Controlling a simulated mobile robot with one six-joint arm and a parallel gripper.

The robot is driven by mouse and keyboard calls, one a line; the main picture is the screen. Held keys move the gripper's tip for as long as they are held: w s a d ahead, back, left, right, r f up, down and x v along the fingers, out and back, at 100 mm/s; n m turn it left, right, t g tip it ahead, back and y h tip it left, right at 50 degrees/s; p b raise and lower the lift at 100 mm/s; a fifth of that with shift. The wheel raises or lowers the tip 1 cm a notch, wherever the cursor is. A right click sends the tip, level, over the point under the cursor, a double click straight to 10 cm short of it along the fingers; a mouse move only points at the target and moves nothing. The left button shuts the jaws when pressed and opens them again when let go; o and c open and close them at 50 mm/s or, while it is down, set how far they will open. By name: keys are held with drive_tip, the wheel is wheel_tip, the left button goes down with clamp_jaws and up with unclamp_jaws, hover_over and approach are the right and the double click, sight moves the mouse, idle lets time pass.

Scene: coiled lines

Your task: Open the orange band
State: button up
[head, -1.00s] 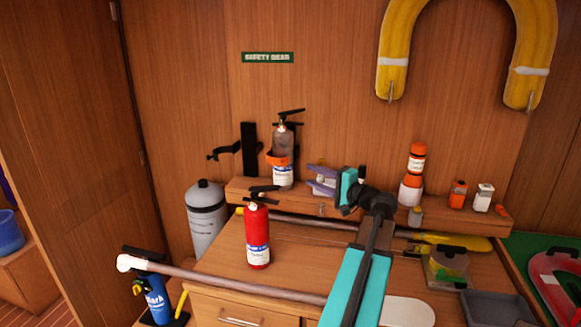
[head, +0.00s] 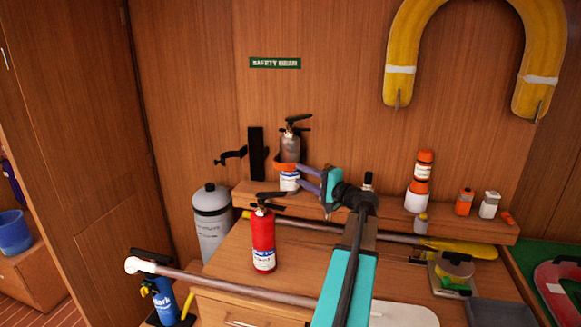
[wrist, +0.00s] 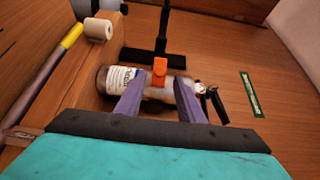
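The orange band (head: 284,167) wraps around a grey fire extinguisher (head: 290,149) standing upright on the wall shelf. In the wrist view an orange latch piece of the band (wrist: 160,71) sticks up in front of the extinguisher body (wrist: 122,78). My gripper (head: 301,176) is to the right of the extinguisher, its purple fingertips close to the band. In the wrist view my gripper (wrist: 158,92) is open, one finger on each side of the latch, with nothing between them held. I cannot tell whether a fingertip touches the bottle.
A black wall bracket with a clamp arm (head: 256,153) is left of the extinguisher. A red extinguisher (head: 262,240) stands on the cabinet top below. An orange-and-white bottle (head: 423,172) and small items sit on the shelf's right. A grey cylinder (head: 212,225) stands left.

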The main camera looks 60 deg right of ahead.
sight(291, 171)
drive_tip(key=shift+p+x, duration=1.05)
drive_tip(key=shift+x, duration=2.45)
clamp_jaws()
